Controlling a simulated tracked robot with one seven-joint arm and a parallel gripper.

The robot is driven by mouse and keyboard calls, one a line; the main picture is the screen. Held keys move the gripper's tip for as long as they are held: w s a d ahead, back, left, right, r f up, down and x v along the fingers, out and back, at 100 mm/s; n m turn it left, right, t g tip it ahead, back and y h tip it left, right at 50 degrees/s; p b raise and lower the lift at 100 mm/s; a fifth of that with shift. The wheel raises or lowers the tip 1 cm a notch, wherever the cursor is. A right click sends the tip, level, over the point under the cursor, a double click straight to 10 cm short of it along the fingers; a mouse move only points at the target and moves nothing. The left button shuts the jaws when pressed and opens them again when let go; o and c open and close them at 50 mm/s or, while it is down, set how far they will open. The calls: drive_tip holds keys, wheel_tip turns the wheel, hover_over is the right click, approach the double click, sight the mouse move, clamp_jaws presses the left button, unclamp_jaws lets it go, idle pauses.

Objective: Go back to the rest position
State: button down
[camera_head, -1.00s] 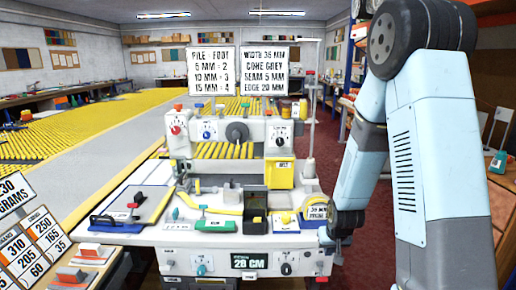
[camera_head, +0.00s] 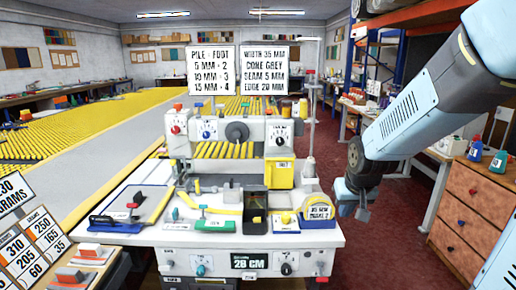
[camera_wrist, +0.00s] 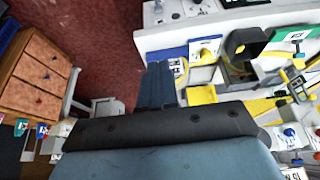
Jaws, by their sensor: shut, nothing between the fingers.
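My gripper (camera_head: 354,211) hangs at the right of the binding machine (camera_head: 240,238) in the head view, beyond the machine's right edge and apart from it. Its fingers are together, with nothing between them. In the wrist view the shut fingers (camera_wrist: 158,84) point toward the top, over the gap between the white machine table and the red floor. My arm comes in from the upper right of the head view. No object is held.
A yellow labelled tape dispenser (camera_head: 318,212) stands on the machine's right corner, near my gripper. A black holder (camera_head: 255,210) and small tools sit along the front. A wooden drawer cabinet (camera_head: 474,215) stands at right. Red floor (camera_head: 395,235) is open between.

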drive_tip(key=s+r, duration=1.3)
drive_tip(key=s, duration=0.3)
drive_tip(key=shift+s+r+t, duration=0.15)
drive_tip(key=shift+t, duration=0.25)
